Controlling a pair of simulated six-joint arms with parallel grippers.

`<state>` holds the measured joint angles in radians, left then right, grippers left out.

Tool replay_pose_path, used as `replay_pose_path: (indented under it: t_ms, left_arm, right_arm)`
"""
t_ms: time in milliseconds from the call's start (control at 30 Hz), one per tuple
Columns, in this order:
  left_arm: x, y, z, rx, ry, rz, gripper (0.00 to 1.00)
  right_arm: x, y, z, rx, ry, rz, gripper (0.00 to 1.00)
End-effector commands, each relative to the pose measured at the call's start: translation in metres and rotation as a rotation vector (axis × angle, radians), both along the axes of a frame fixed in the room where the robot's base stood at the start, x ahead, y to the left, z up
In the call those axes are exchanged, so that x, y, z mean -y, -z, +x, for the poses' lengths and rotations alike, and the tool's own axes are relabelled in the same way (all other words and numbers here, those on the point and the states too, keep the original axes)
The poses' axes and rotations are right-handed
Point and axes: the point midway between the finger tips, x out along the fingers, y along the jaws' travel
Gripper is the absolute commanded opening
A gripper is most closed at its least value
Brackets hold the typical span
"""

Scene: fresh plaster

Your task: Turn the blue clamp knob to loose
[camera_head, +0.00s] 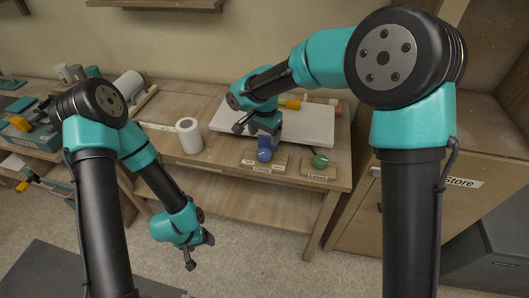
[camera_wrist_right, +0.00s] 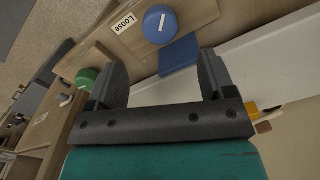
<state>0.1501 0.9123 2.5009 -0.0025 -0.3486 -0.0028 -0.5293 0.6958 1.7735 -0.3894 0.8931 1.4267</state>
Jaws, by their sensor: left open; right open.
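The blue clamp knob (camera_head: 264,155) is on a small wooden block at the front of the bench. In the right wrist view the round knob (camera_wrist_right: 160,24) carries a white pointer line, which does not point at the LOOSE label (camera_wrist_right: 124,24) on its left. A blue block (camera_wrist_right: 178,56) sits beside the knob. My right gripper (camera_head: 257,132) is open and empty just behind and above the knob; its spread fingers (camera_wrist_right: 162,82) are apart from the knob in the wrist view. My left gripper (camera_head: 197,250) is open and empty, hanging low in front of the bench.
A green knob (camera_head: 320,160) on a block labelled Level is right of the blue one. A white roll (camera_head: 189,135) stands to the left. A white board (camera_head: 312,122) lies behind, with yellow-handled items on it. A wooden cabinet (camera_head: 370,225) marked Store stands right.

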Motion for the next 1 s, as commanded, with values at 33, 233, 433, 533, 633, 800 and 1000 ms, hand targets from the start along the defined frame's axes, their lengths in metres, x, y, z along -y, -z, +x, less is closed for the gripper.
replay_pose_path:
  t_ms: [33,233,433,533,633,800,1000]
  left_arm:
    - [0.0,0.0,0.0,0.0,0.0,0.0,0.76]
    - [0.0,0.0,0.0,0.0,0.0,0.0,0.76]
    - [0.0,0.0,0.0,0.0,0.0,0.0,0.76]
    - [0.0,0.0,0.0,0.0,0.0,0.0,0.76]
    - [0.0,0.0,0.0,0.0,0.0,0.0,0.76]
    - [0.0,0.0,0.0,0.0,0.0,0.0,0.76]
    - [0.0,0.0,0.0,0.0,0.0,0.0,0.76]
  right_arm:
    - [0.0,0.01,-0.001,-0.004,-0.001,-0.002,0.76]
    - [0.0,0.044,-0.001,-0.003,0.0,-0.002,0.76]
    - [0.0,0.073,0.0,-0.002,0.0,-0.001,0.76]
    - [0.0,0.082,0.0,-0.001,-0.002,-0.002,0.76]
    - [0.0,0.086,0.0,0.0,-0.001,0.0,0.76]
    - [0.0,0.087,0.0,0.001,-0.001,0.001,0.76]
    - [0.0,0.087,0.0,0.0,-0.001,0.0,0.67]
